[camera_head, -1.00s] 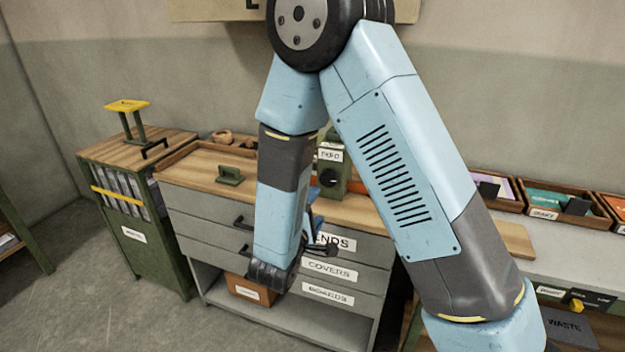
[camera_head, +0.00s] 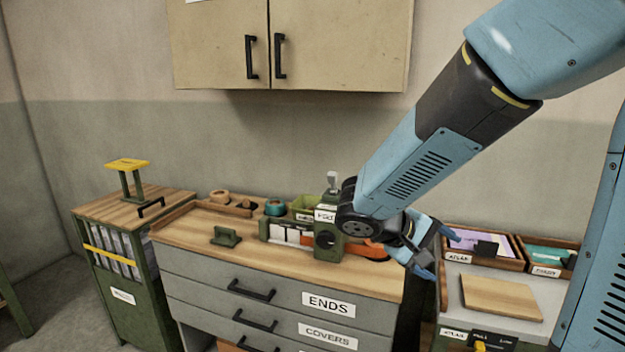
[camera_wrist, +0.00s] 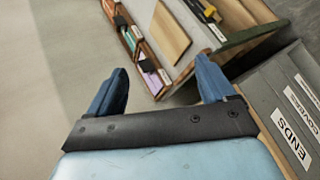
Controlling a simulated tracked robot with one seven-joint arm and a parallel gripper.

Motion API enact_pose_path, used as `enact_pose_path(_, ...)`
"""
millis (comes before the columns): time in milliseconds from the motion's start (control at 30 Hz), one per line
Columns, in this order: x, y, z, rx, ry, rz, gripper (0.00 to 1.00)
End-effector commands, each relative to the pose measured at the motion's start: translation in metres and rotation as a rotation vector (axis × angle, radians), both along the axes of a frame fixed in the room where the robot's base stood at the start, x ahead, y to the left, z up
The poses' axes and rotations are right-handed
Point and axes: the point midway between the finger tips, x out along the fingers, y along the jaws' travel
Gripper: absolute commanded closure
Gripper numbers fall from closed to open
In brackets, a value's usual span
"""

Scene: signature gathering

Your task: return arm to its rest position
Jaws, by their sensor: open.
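My gripper (camera_head: 438,262) is at the end of my light blue arm, in front of the gap between the drawer cabinet (camera_head: 270,292) and the grey bench at the right. In the wrist view my gripper (camera_wrist: 165,88) shows two blue fingers spread apart with nothing held between them. Beyond the fingers are the bench's paper trays and a wooden board. My wrist hides part of the cabinet top's right end in the head view.
A green device (camera_head: 328,240) and an orange item (camera_head: 372,252) stand on the cabinet top. A wooden board (camera_head: 500,298) and paper trays (camera_head: 484,248) are on the bench. A wall cupboard (camera_head: 340,45) hangs above. A green side cabinet (camera_head: 125,262) stands left.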

Motion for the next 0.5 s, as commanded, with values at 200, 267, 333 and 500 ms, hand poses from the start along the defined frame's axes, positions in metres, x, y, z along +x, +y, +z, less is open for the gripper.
enact_pose_path(200,-0.037,-0.015,0.014,0.236,-0.010,-0.111,0.17)
enact_pose_path(267,-0.045,-0.016,0.018,0.303,-0.022,-0.132,0.17)
enact_pose_path(333,-0.055,-0.016,0.022,0.382,-0.038,-0.151,0.17)
enact_pose_path(500,-0.074,-0.013,0.035,0.569,-0.103,-0.176,0.17)
